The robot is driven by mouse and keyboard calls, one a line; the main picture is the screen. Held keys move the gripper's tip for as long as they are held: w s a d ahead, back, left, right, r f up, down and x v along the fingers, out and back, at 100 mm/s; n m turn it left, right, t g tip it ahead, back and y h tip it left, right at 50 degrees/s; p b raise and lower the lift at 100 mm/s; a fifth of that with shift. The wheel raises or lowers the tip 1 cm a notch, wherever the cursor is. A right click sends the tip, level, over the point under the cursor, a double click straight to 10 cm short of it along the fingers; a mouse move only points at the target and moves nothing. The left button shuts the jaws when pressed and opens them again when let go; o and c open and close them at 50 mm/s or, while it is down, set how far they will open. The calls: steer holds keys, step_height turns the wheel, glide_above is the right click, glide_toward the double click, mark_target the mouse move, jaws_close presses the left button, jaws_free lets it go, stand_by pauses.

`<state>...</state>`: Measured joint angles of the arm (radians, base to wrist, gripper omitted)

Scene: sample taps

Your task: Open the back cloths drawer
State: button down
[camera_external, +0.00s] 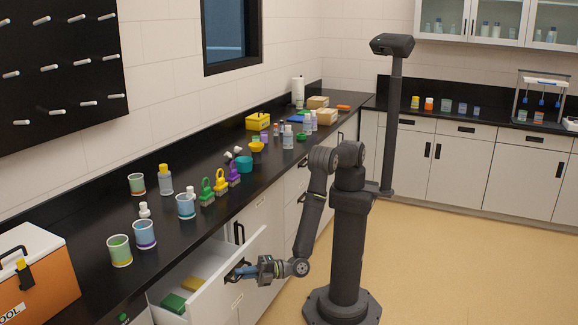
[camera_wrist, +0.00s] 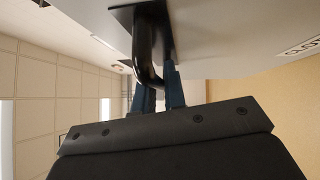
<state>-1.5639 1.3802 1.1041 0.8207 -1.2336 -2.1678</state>
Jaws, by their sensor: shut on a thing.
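A white drawer (camera_external: 215,298) under the black counter stands pulled out, with green cloths (camera_external: 173,303) and yellow cloths (camera_external: 194,284) inside. My gripper (camera_external: 241,271) is at its front, shut on the dark drawer handle. In the wrist view, the blue fingers of my gripper (camera_wrist: 158,88) close around the curved black handle (camera_wrist: 149,45). The pale drawer front (camera_wrist: 225,40) fills the top of that view, with a partly cut-off label (camera_wrist: 300,47) at the right edge.
The counter (camera_external: 215,222) above holds several cups, bottles and coloured tap-like items. An orange cooler box (camera_external: 40,275) stands at the near left. More cabinets (camera_external: 465,165) line the back wall. The tan floor (camera_external: 450,270) right of my base is clear.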

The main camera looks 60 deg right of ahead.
steer(key=s, duration=1.6)
steer(key=shift+s, duration=0.2)
steer(key=c, duration=1.5)
jaws_free()
steer(key=v, duration=1.7)
steer(key=shift+s+d, duration=0.1)
steer(key=shift+d, duration=0.1)
steer(key=x, duration=1.7)
steer(key=shift+w+a, duration=0.2)
steer(key=shift+a, duration=0.05)
